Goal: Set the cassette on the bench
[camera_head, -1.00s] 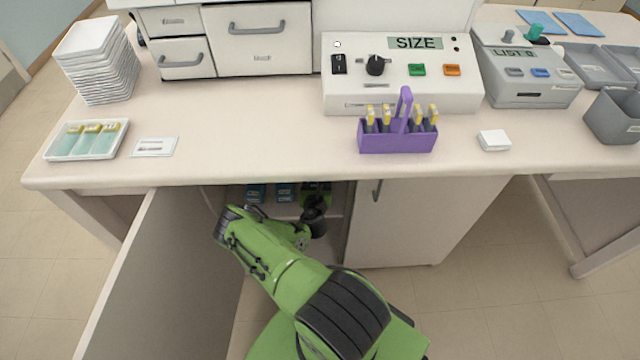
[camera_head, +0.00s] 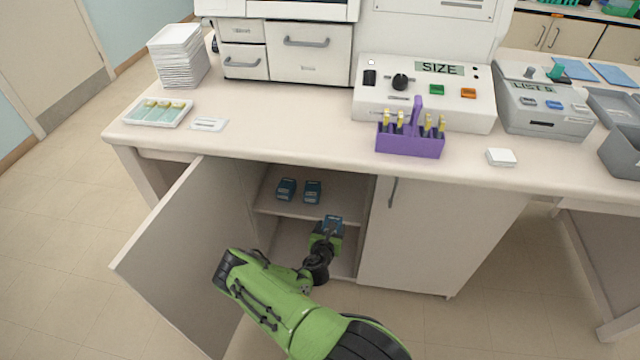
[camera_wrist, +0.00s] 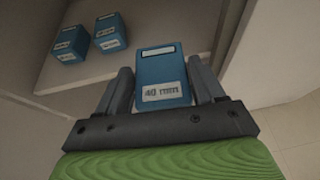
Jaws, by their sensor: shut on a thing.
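A blue cassette (camera_wrist: 162,75) with a white label reading "40 mm" is between the fingers of my gripper (camera_wrist: 163,88) in the wrist view. The fingers are shut on its two sides. In the head view my gripper (camera_head: 328,232) holds this cassette (camera_head: 332,222) in front of the open cupboard, below the bench top. The bench (camera_head: 290,125) is the pale worktop above the cupboard. Two more blue cassettes, one on the left (camera_head: 286,189) and one on the right (camera_head: 312,191), stand on the cupboard shelf.
The open cupboard door (camera_head: 185,250) stands out on the left. A slide tray (camera_head: 158,112), a card (camera_head: 208,124), a purple rack (camera_head: 410,142) and a white block (camera_head: 501,157) are on the bench. The worktop between the card and the rack is clear.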

